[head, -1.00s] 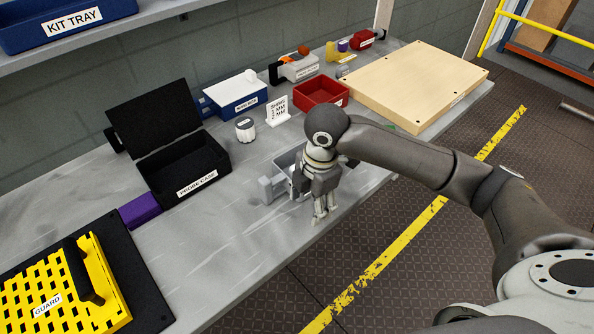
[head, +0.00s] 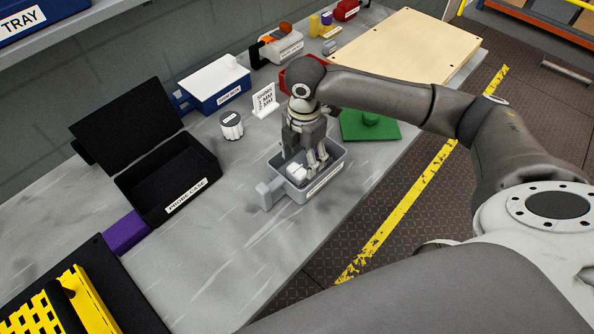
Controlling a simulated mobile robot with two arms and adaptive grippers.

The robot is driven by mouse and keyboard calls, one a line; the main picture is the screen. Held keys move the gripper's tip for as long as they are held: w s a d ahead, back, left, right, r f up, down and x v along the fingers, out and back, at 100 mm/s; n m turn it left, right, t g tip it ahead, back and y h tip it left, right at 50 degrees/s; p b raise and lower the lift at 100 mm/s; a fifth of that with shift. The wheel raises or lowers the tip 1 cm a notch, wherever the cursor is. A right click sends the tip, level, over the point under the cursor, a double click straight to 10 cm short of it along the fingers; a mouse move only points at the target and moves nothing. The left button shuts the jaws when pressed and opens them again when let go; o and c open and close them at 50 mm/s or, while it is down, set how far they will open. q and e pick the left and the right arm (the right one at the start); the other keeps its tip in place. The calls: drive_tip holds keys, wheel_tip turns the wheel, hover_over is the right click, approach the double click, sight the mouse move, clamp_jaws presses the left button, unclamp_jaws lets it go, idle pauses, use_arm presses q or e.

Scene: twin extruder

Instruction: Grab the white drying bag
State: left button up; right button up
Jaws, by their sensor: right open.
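A small white object (head: 297,172), which looks like the drying bag, lies in the grey bin (head: 296,196) on the bench. My right gripper (head: 308,166) points down into this bin, its fingers open. The fingers are beside and just above the white object. I cannot tell whether they touch it, and the gripper hides part of the bin's inside. My left gripper is not in view.
A green pad (head: 385,130) lies right of the bin.

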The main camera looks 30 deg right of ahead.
sight(301, 166)
drive_tip(key=shift+f, duration=0.4)
drive_tip(key=shift+w+f, duration=0.2)
drive_tip(key=shift+f, duration=0.15)
wheel_tip(301, 166, down, 5)
drive_tip(key=shift+w+r+p, duration=0.15)
drive_tip(key=shift+p, duration=0.55)
drive_tip(key=shift+c, duration=0.9)
drive_tip(key=c, duration=0.5)
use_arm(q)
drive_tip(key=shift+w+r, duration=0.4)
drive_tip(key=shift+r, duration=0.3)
use_arm(e)
drive_tip(key=shift+c, duration=0.5)
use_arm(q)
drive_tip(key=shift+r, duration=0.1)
use_arm(e)
drive_tip(key=shift+r, duration=0.1)
